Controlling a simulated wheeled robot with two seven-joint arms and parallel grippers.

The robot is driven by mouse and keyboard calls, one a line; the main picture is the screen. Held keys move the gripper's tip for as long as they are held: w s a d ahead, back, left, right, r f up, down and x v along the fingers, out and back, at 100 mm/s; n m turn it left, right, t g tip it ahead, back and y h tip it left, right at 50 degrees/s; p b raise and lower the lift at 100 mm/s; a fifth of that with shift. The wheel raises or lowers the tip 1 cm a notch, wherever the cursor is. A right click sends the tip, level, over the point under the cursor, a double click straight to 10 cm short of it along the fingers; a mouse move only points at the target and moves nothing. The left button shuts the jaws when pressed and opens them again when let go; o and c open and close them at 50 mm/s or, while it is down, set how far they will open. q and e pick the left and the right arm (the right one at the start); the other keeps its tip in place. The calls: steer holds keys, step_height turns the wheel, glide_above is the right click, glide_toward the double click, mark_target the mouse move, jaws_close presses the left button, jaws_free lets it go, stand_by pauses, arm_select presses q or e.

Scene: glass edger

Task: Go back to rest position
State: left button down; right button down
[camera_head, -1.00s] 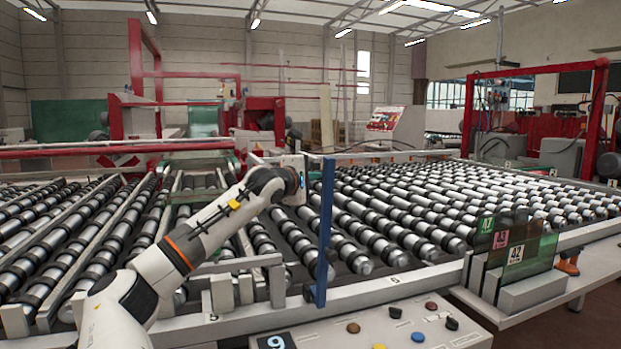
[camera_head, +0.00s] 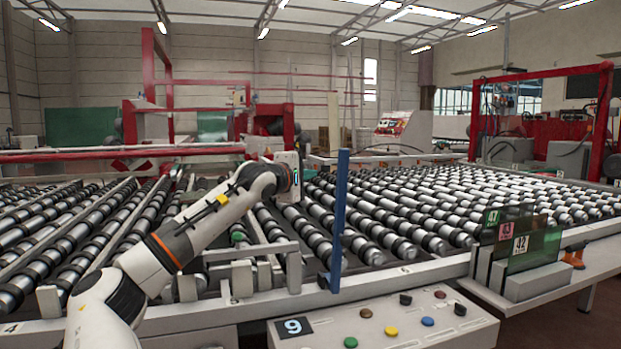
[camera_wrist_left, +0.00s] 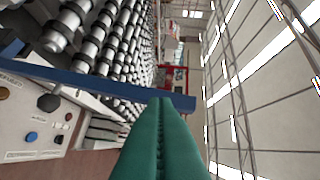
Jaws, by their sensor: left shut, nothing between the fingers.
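My left arm reaches in from the lower left of the head view and ends over the rollers. Its left gripper (camera_head: 297,180) is mostly hidden behind the wrist there. In the left wrist view the two green fingers of the left gripper (camera_wrist_left: 158,135) lie pressed together, with nothing between them. A blue post (camera_head: 340,215) stands just right of the gripper in the head view. In the wrist view the blue post (camera_wrist_left: 90,82) crosses beyond the fingertips; I cannot tell if they touch. My right gripper is not in view.
A roller conveyor (camera_head: 430,195) fills the middle. A control panel (camera_head: 390,322) with coloured buttons and a plate marked 9 is in front. Glass panes (camera_head: 530,245) with number tags stand at the right on a ledge. Red machine frames (camera_head: 600,130) stand behind.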

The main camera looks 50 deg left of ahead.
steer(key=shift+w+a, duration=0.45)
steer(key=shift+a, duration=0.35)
